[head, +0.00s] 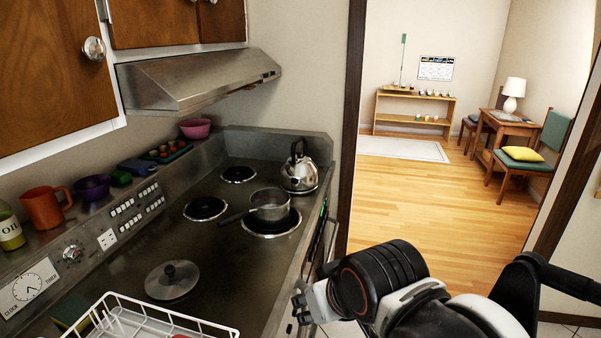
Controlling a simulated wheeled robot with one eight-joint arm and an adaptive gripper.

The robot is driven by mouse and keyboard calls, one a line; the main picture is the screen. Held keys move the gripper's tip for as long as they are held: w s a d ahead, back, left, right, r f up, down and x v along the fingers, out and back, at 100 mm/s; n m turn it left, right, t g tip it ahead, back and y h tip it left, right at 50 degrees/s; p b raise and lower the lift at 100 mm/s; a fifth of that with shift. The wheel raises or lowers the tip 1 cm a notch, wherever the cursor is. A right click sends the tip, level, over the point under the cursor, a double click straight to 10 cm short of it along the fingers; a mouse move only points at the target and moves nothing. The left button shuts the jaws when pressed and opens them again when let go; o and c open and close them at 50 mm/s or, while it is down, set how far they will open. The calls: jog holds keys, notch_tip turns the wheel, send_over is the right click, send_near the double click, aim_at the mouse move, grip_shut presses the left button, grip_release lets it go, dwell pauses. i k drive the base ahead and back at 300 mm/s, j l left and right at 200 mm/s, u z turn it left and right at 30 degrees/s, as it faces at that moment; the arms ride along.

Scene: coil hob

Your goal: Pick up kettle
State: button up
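The kettle (299,174) is shiny metal with a dark arched handle on top. It stands upright at the far right of the hob, near the back corner, behind the saucepan. My gripper (300,308) shows only in part at the bottom, beside the front edge of the stove. It is well apart from the kettle, nearer to the camera. Its fingers are small and partly hidden by my arm, so I cannot tell whether they are open or shut.
A saucepan (269,205) sits on a coil just before the kettle, its handle pointing left. A pot lid (172,280) and a white wire rack (160,318) are nearer. A range hood (195,82) overhangs the left side. Open floor (430,200) lies beyond the doorway.

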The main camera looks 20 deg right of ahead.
aim_at(299, 172)
jog(key=i+l+u, duration=0.1)
jog(key=i+l, duration=0.3)
jog(key=i+l+u, duration=0.1)
jog(key=i+l, duration=0.25)
jog(key=l, duration=0.2)
